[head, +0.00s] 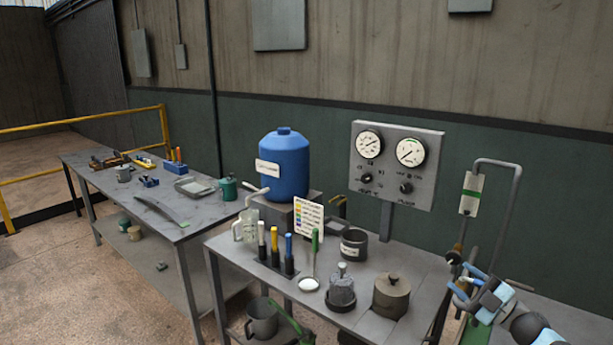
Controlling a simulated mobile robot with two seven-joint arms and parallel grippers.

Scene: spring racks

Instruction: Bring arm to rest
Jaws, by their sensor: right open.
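My right gripper (463,286), with blue fingers, is at the lower right in the head view. It is open, and I see nothing between its fingers. It is beside the right end of the near metal table (375,325), close to a thin upright dark tool with a tan part (456,256). My right arm comes in from the lower right corner. My left gripper is not in view.
The table holds a lidded brown pot (391,296), a small grey pot (342,288), a dark can (354,244) and coloured-top tubes (275,248). A bent pipe (513,205) rises near my right arm. A gauge panel (393,165) and blue tank (284,165) stand behind.

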